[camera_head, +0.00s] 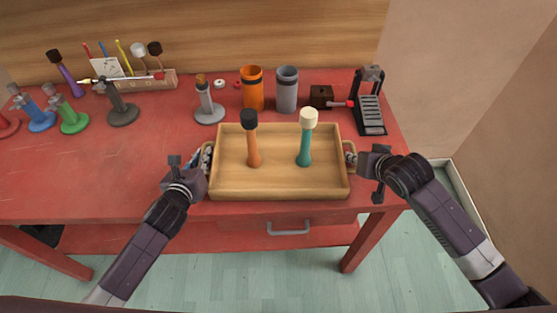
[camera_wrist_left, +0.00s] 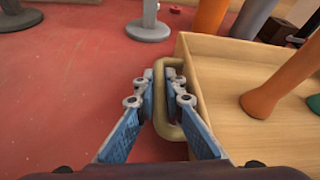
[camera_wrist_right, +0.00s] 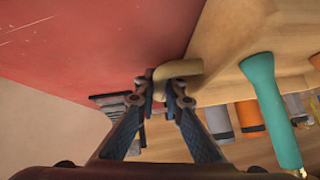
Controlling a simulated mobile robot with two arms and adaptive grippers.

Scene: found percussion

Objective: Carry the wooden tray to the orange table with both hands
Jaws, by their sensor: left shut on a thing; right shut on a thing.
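The wooden tray (camera_head: 280,190) is at the front right of a red table in the head view. An orange mallet with a black head (camera_head: 253,145) and a teal mallet with a cream head (camera_head: 305,145) stand upright in it. My left gripper (camera_head: 206,158) is shut on the tray's left handle, a wooden loop (camera_wrist_left: 168,128) seen between its fingers in the left wrist view. My right gripper (camera_head: 354,158) is shut on the right handle (camera_wrist_right: 178,69), seen in the right wrist view. I cannot tell whether the tray touches the tabletop. No orange table shows.
The red table (camera_head: 110,170) has a drawer handle (camera_head: 288,228) in front. Behind the tray stand an orange cup (camera_head: 251,90), a grey cup (camera_head: 287,90), a grey stand (camera_head: 208,108), a small dark box (camera_head: 321,97) and a black rack (camera_head: 369,105). Several coloured stands are at left.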

